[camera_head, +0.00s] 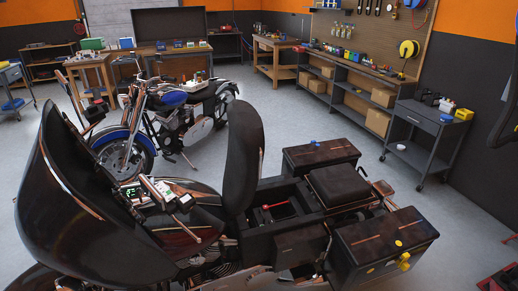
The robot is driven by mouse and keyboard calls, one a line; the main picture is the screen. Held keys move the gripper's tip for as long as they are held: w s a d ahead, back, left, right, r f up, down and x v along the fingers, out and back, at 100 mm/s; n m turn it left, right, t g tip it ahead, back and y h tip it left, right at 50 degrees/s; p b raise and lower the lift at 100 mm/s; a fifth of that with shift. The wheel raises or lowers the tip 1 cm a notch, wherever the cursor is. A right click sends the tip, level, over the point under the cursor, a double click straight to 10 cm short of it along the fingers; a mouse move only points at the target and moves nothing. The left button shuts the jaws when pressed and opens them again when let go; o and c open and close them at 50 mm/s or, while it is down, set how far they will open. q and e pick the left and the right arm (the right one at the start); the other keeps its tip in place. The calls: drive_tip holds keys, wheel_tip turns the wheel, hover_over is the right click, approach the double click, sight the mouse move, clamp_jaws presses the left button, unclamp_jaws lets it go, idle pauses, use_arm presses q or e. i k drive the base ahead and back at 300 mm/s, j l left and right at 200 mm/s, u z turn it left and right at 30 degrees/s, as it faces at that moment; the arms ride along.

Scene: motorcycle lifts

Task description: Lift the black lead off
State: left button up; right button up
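A black touring motorcycle (190,225) fills the foreground, its fairing at the left and its rear end at the right. Behind the upright seat back (243,155) is an open bay (280,212) with a red part in it that looks like a lead or handle. A small light-coloured device with a green display (132,191) lies near the tank. I cannot clearly make out a black lead against the dark bodywork. Neither of my grippers shows in the head view.
Black side boxes (385,245) flank the bike's rear. A blue motorcycle (165,115) stands behind. A dark trolley (425,135) stands at the right, near wall shelving (345,85). Clear grey floor (330,125) lies between the bikes and the shelving.

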sight(271, 221)
drive_tip(key=i+z, duration=0.45)
drive_tip(key=i, duration=0.15)
drive_tip(key=i+z, duration=0.5)
drive_tip(key=i+j, duration=0.05)
